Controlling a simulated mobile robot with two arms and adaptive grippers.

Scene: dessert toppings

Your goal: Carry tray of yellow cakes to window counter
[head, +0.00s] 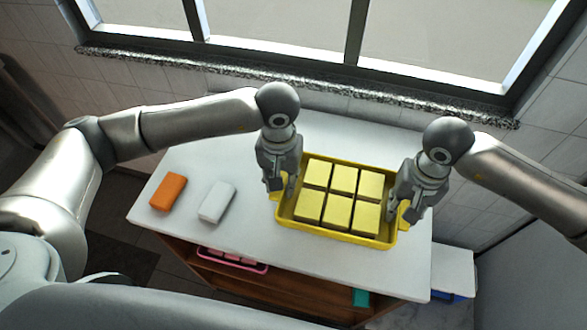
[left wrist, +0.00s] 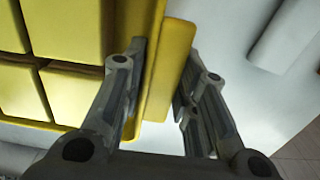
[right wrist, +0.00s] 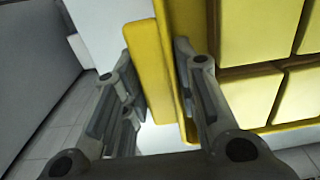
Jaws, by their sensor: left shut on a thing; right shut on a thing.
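A yellow tray (head: 335,235) holds several square yellow cakes (head: 340,192) in two rows. It is over the white counter (head: 240,150) under the window; I cannot tell whether it touches the top. My left gripper (head: 280,192) is shut on the tray's left edge, and its fingers straddle the yellow rim (left wrist: 165,75) in the left wrist view. My right gripper (head: 404,207) is shut on the tray's right edge, and the yellow rim (right wrist: 155,75) lies between its fingers in the right wrist view. The fingers partly hide both ends of the tray.
An orange block (head: 168,191) and a white block (head: 216,201) lie left of the tray. A pink tray (head: 232,262) sits on the shelf below. The granite window sill (head: 330,92) runs behind.

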